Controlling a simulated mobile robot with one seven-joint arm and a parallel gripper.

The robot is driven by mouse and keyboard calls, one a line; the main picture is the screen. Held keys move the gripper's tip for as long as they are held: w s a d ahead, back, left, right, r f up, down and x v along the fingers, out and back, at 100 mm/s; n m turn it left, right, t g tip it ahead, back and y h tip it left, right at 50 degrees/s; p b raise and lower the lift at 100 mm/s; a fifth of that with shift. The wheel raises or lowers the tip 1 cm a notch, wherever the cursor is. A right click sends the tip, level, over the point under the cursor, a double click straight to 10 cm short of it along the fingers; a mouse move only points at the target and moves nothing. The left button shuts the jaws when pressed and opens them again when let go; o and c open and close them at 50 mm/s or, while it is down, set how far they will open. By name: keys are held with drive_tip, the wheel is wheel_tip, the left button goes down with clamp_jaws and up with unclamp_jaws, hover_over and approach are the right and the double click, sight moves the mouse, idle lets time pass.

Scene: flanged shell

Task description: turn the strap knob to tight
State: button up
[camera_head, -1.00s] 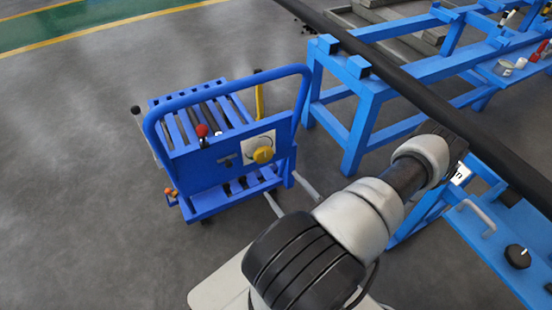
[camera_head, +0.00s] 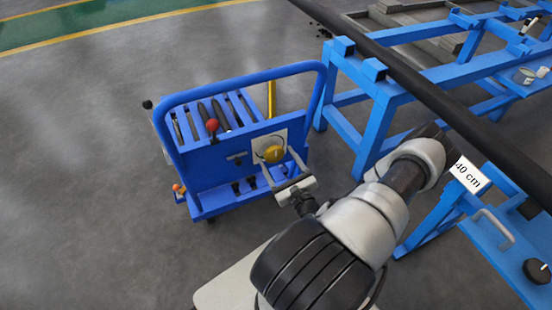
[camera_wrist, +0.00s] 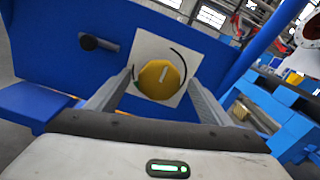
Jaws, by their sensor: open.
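The strap knob (camera_head: 273,154) is yellow and sits on a pale square plate (camera_head: 264,140) on the end panel of the blue cart. In the wrist view the knob (camera_wrist: 159,80) is many-sided with a pale mark near its top, pointing up and slightly right. A black arc is drawn on the plate (camera_wrist: 150,42) to its upper right, and a small green mark shows at its left. My gripper (camera_head: 285,168) is open in front of the knob. In the wrist view its fingers (camera_wrist: 155,92) stand left and right of the knob, with a gap on each side; I see no contact.
The blue cart (camera_head: 222,172) has a push handle arching over the panel and a red-tipped lever (camera_head: 212,125). A dark round knob (camera_wrist: 90,42) is left of the plate. A blue frame with a long black pipe (camera_head: 420,88) stands at right.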

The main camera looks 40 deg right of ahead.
drive_tip(key=shift+x, duration=1.1)
drive_tip(key=c, duration=1.1)
